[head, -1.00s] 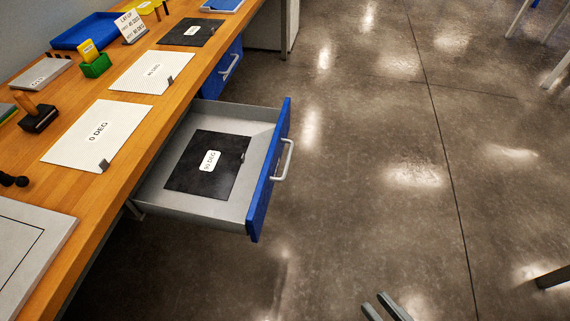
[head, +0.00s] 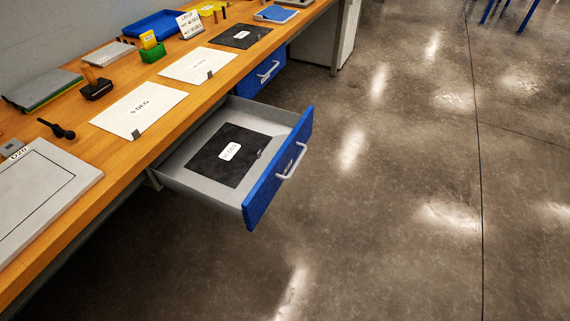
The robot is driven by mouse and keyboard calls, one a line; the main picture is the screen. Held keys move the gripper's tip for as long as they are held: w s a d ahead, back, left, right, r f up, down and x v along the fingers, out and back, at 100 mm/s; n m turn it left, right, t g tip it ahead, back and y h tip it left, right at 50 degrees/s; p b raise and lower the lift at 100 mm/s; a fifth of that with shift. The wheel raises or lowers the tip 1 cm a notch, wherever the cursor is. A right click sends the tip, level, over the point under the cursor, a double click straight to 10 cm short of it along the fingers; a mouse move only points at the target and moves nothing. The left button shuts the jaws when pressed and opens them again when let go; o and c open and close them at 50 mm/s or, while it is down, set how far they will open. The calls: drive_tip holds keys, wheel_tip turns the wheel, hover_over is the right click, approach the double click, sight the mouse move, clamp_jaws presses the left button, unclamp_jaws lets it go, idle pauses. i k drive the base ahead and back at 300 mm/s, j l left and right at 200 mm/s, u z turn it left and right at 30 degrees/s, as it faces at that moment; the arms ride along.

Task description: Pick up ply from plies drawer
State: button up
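The plies drawer (head: 190,178) is pulled out from under the wooden bench. It has a grey tray, a blue front (head: 278,170) and a light grey handle (head: 291,161). One black ply (head: 222,170) with a white label lies flat inside, with a small tab at its right edge. The label's text is too small to read surely. My gripper is not in view now.
On the bench (head: 160,157) lie a white "0 DEG" sheet (head: 135,112), another white sheet (head: 190,68) and a black sheet (head: 240,40). A grey framed plate (head: 45,195) sits at the near left. A shut blue drawer (head: 262,78) is beyond. The floor (head: 400,220) right of the drawer is clear.

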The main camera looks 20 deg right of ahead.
sight(227, 158)
drive_tip(key=i+l+u, duration=0.25)
drive_tip(key=i, duration=0.2)
drive_tip(key=i+l+u, duration=0.1)
drive_tip(key=i+u, duration=0.2)
drive_tip(key=i, duration=0.15)
drive_tip(key=i+l+u, duration=0.25)
drive_tip(key=i+l, duration=0.1)
drive_tip(key=i, duration=0.05)
